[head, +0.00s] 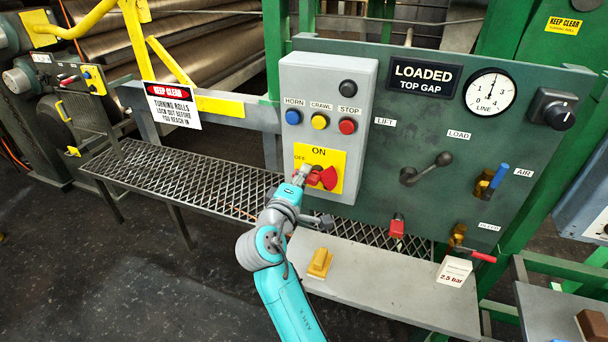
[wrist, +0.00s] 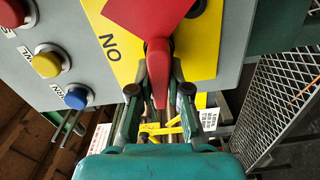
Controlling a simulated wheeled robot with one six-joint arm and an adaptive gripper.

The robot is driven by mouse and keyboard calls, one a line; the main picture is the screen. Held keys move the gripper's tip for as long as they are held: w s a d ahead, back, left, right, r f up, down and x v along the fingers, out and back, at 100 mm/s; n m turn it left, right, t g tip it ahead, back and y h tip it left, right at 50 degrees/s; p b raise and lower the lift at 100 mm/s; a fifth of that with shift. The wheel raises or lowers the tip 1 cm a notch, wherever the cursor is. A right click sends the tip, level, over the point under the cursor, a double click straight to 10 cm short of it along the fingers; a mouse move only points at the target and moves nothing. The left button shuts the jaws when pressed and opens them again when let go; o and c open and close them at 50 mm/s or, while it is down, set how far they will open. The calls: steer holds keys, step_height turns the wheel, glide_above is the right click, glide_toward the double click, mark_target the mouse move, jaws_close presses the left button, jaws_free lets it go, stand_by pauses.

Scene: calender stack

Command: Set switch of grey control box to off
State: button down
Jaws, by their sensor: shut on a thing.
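The grey control box (head: 318,78) is fixed to the green panel. Its yellow plate (head: 338,160) has ON printed at the top and OFF at the left. The red switch (head: 328,178) sits on this plate. Its handle points left, toward the OFF side, as far as I can see. My gripper (head: 303,174) reaches it from the left. In the wrist view the fingers of my gripper (wrist: 158,85) are closed around the narrow red handle (wrist: 158,58), one on each side. The OFF label is not readable in the wrist view.
Blue (head: 292,117), yellow (head: 319,121) and red (head: 347,126) buttons sit just above the plate. A dark lever (head: 425,169) is on the panel to the right. A yellow block (head: 319,262) lies on the grey shelf (head: 380,290) below. A mesh platform (head: 180,175) extends left.

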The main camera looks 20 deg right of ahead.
steer(key=shift+f+n, duration=0.2)
steer(key=shift+n, duration=0.6)
steer(key=c, duration=1.1)
jaws_free()
steer(key=shift+a, duration=0.1)
steer(key=v, duration=1.2)
